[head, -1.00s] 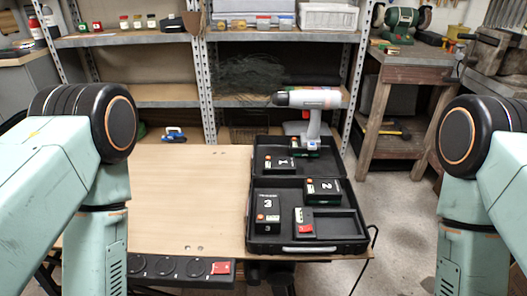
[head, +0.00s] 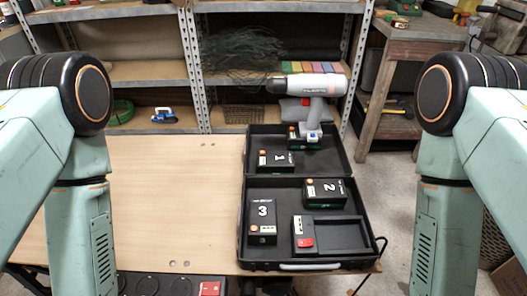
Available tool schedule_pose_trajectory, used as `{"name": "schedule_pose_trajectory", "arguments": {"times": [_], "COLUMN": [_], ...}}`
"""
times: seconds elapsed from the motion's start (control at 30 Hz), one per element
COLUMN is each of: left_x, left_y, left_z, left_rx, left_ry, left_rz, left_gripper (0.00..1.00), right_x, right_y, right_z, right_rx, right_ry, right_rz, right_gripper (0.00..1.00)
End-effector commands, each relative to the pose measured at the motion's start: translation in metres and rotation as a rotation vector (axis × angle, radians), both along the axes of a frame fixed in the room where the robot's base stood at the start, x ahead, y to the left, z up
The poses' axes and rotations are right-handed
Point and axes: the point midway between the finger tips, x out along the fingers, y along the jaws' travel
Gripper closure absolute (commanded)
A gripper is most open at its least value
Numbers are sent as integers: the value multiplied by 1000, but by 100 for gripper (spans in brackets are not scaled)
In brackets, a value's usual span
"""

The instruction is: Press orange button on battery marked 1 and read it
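The battery marked 1 (head: 277,160) is black with a white number and lies in the back half of an open black case (head: 243,228) on the table. Its orange button (head: 262,154) faces up at its left end. The battery marked 2 (head: 325,191) and the battery marked 3 (head: 262,220) lie in the front half, each with an orange button. My two arms frame the view at left and right, but both grippers are out of view below. Nothing touches battery 1.
A white and grey drill (head: 309,88) stands upright in the back of the case. A black device with a red part (head: 304,235) lies at the front. The wooden table (head: 180,200) is bare left of the case. Metal shelves (head: 190,60) stand behind.

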Motion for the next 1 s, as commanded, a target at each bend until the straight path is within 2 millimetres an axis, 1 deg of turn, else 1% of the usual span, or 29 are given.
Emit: {"name": "schedule_pose_trajectory", "arguments": {"times": [0.3,0.77,1.0], "left_x": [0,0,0], "left_y": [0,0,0], "left_z": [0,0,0], "left_rx": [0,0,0], "left_ry": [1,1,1], "left_rz": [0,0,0], "left_gripper": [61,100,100], "right_x": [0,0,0], "right_y": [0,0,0], "right_z": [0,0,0], "right_rx": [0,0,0], "right_ry": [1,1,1], "right_rz": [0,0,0], "right_gripper": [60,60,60]}}
